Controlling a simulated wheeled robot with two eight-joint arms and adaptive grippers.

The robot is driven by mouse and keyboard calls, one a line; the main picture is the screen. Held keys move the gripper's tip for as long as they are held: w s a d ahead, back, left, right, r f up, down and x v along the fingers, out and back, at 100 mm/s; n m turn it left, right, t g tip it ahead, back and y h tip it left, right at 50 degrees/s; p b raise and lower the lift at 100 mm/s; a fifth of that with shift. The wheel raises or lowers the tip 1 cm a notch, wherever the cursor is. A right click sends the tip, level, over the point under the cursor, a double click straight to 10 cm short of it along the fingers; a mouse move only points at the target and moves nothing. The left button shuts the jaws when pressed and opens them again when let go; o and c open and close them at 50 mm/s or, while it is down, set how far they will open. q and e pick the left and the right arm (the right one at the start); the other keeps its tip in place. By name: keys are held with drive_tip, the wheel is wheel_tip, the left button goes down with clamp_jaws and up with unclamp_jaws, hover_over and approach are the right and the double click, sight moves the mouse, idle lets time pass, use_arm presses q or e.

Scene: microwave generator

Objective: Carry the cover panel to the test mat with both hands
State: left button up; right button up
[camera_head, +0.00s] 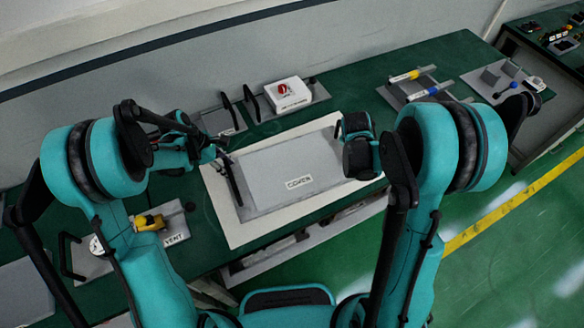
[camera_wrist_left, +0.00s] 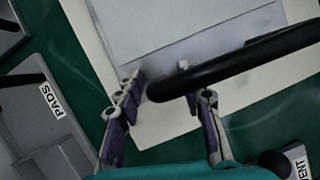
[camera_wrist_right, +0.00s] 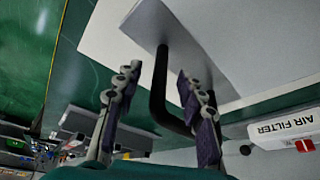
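The cover panel (camera_head: 290,172) is a flat grey plate marked COVER, with a black handle (camera_head: 234,182) at its left end. It lies on a pale mat (camera_head: 235,230) on the green bench. My left gripper (camera_head: 222,152) is at that left handle. In the left wrist view its fingers (camera_wrist_left: 160,85) are apart, and the black bar crosses in front of one finger. My right gripper (camera_wrist_right: 160,82) is open, with the right-end black handle (camera_wrist_right: 160,90) between its spread fingers. In the head view my right wrist hides that handle and those fingers.
A white air filter box (camera_head: 287,94) with a red part sits behind the panel. A gauge and yellow valve (camera_head: 150,222) stand at left. Grey fixtures with yellow and blue grips (camera_head: 425,88) lie at back right. The bench's front edge runs close to the mat.

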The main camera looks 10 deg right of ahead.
sight(224, 157)
use_arm(q)
clamp_jaws()
use_arm(e)
clamp_jaws()
